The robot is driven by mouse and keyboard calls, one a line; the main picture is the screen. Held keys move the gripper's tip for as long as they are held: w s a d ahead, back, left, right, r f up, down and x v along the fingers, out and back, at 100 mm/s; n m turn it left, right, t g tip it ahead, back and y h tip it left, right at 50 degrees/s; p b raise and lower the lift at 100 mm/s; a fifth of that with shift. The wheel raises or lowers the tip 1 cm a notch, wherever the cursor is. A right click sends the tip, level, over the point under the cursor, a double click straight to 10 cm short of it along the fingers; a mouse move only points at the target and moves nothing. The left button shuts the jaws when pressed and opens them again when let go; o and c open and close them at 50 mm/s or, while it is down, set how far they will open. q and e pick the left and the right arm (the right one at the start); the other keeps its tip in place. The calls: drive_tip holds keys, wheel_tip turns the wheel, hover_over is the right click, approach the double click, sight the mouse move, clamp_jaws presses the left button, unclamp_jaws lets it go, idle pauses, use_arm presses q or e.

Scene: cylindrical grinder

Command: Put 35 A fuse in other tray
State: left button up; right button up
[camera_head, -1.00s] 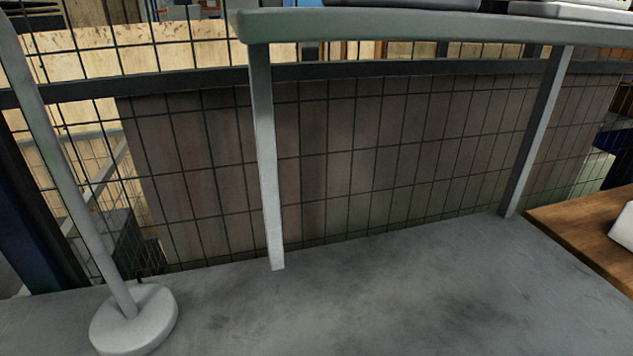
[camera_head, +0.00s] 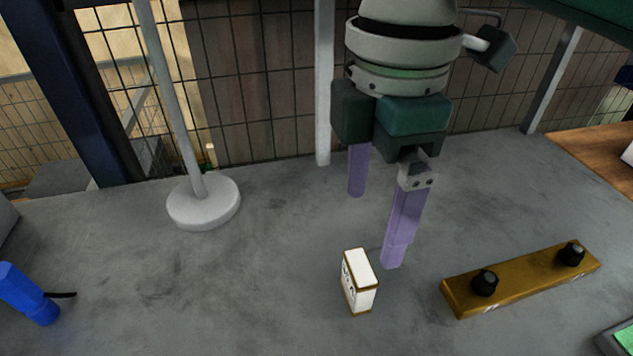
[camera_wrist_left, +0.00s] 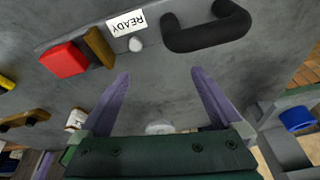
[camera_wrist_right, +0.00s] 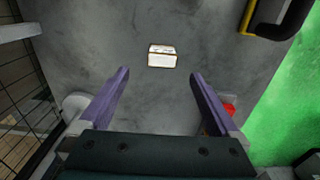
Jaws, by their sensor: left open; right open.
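A small white box (camera_head: 360,284) with brown-gold edges and dark print stands on the grey surface in the head view; it looks like the fuse, though I cannot read its rating. It also shows ahead of the fingers in the right wrist view (camera_wrist_right: 162,50). My right gripper (camera_head: 374,230) is open and empty, with its purple fingers above and behind the box, apart from it. My left gripper (camera_wrist_left: 161,73) is open and empty in the left wrist view, over the grey surface; the head view does not show it. I cannot make out a tray for certain.
A yellow bar (camera_head: 525,283) with two black knobs lies right of the box. A round white post base (camera_head: 203,205) stands behind left, and a blue object (camera_head: 28,294) is at far left.

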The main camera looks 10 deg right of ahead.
sight(361, 266)
use_arm(q)
drive_tip(key=shift+d+f, duration=0.2)
drive_tip(key=shift+f, duration=0.05)
use_arm(e)
wheel_tip(361, 266, down, 4)
drive_tip(key=shift+f, duration=0.25)
use_arm(q)
drive_tip(key=shift+f+b, duration=0.3)
drive_tip(key=shift+b, duration=0.2)
use_arm(e)
drive_tip(key=f, duration=0.5)
drive_tip(key=shift+s+a, duration=0.2)
drive_tip(key=shift+s, duration=0.05)
drive_tip(key=shift+c, duration=0.4)
use_arm(q)
drive_tip(key=shift+a, duration=0.15)
use_arm(e)
drive_tip(key=c, duration=0.4)
clamp_jaws()
drive_tip(key=shift+r, duration=0.1)
